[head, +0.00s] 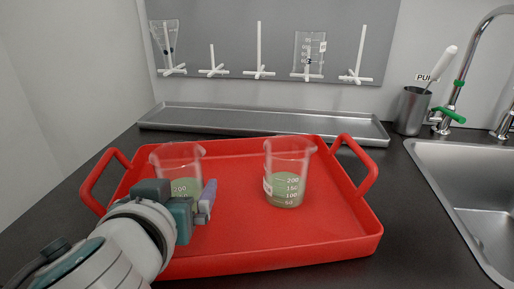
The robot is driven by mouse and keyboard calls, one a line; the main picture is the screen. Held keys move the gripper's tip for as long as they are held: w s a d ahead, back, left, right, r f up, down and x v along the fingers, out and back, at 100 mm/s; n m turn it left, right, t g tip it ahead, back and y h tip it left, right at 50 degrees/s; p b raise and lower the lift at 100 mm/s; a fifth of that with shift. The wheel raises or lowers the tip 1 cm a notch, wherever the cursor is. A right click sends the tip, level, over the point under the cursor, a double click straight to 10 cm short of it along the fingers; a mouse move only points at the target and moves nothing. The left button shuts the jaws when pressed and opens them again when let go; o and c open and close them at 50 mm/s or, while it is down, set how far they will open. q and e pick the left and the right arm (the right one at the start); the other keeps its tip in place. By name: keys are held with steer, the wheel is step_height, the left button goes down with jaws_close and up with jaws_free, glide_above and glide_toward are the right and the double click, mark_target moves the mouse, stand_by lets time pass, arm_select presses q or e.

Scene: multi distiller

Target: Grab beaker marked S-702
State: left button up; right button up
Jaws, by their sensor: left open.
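Two clear beakers with greenish contents stand upright in a red tray (250,240). The left beaker (180,162) is partly hidden behind my left gripper. The right beaker (287,175) stands in the open, with white volume marks and a small white label at its left side. The label's writing is too small to read, so I cannot tell which beaker is S-702. My left gripper (209,197) is open, in front of the left beaker and slightly to its right; I cannot tell whether they touch. My right gripper is out of view.
The tray has raised handles at left and right. Behind it lies a long metal tray (262,119) below a wall rack (370,50) with pegs and hanging glassware. A metal cup (411,111) and a sink (470,190) with a faucet are at right.

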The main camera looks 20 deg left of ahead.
arm_select(q)
steer(key=shift+w+a+f, duration=0.25)
steer(key=shift+w+f, duration=0.05)
steer(key=shift+w, duration=0.25)
steer(key=c, duration=1.3)
